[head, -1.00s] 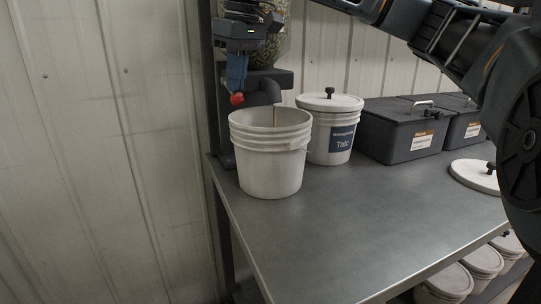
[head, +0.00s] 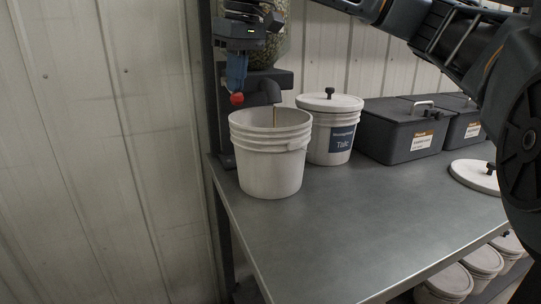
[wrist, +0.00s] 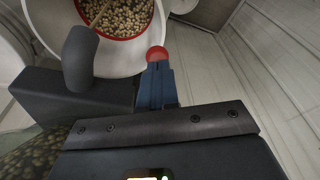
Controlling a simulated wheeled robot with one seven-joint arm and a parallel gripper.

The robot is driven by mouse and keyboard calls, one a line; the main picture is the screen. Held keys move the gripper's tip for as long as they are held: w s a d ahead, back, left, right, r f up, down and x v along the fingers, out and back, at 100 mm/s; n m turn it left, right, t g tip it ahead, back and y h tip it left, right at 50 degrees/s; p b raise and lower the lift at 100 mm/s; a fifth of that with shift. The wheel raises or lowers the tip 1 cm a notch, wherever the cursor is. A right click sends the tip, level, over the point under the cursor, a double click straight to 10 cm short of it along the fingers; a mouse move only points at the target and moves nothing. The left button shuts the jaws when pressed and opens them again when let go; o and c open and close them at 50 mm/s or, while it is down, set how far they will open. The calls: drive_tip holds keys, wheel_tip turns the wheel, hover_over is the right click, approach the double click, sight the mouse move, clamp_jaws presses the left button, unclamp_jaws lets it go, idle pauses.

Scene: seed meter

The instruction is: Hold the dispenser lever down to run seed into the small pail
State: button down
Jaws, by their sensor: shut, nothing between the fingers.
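The small pail (head: 268,168) is white and stands upright at the table's left end, under the dispenser's dark spout (head: 268,90). The wrist view shows tan seed (wrist: 130,18) inside the pail (wrist: 150,65), with a red ring around it. A thin tan stream (wrist: 97,13) runs from the spout (wrist: 80,58) into the pail. My gripper (head: 237,84) is shut and empty, pointing down at the lever's red knob (head: 237,99). In the wrist view its blue fingers (wrist: 157,80) meet the red knob (wrist: 157,53) beside the spout. The rest of the lever is hidden.
The seed hopper (head: 274,48) is behind my gripper. A lidded Talc pail (head: 325,148) stands close right of the small pail, with dark cases (head: 400,138) beyond. A white lid (head: 474,176) lies at the right. The table's front (head: 320,230) is clear.

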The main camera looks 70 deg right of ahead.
wheel_tip(320, 180, up, 9)
drive_tip(key=p, duration=0.5)
drive_tip(key=shift+p, duration=0.3)
idle(0.4)
